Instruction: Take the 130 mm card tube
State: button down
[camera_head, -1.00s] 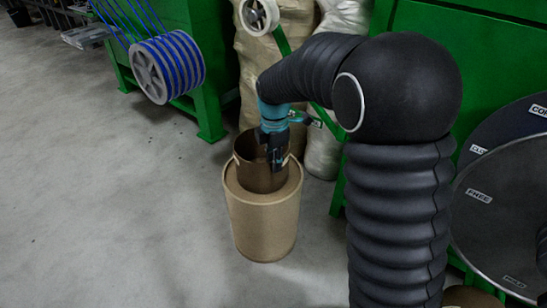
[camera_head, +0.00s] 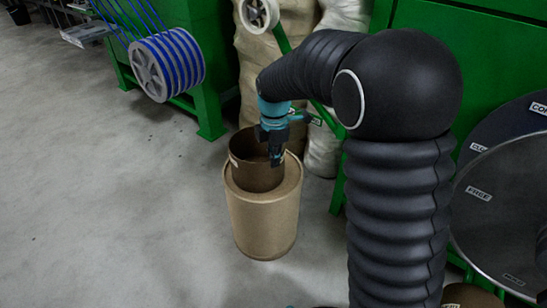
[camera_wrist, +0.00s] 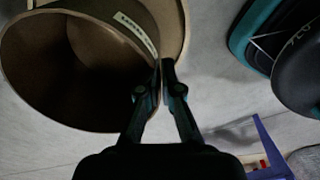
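The card tube (camera_head: 255,178) is a wide brown open-topped cylinder with a small pale label on its rim. It stands upright at the top of a tan drum in the head view; whether its foot touches the drum I cannot tell. In the wrist view the tube (camera_wrist: 100,70) fills the upper left, its open mouth towards me. My gripper (camera_head: 276,160) is at the tube's right side. In the wrist view its fingers (camera_wrist: 161,72) are close together with the tube's wall between their tips. The tube's foot is hidden in the wrist view.
The tan drum (camera_head: 263,225) stands on a grey floor, open to the left. A reel of blue cable (camera_head: 166,66) hangs on green machinery behind. Pale sacks (camera_head: 322,150) stand close behind the drum. Large dark discs (camera_head: 505,200) are at the right.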

jog(key=shift+r+p, duration=0.85)
jog(key=shift+r, duration=0.15)
dwell(1.5)
jog(key=shift+r+p, duration=2.15)
jog(key=shift+r, duration=0.6)
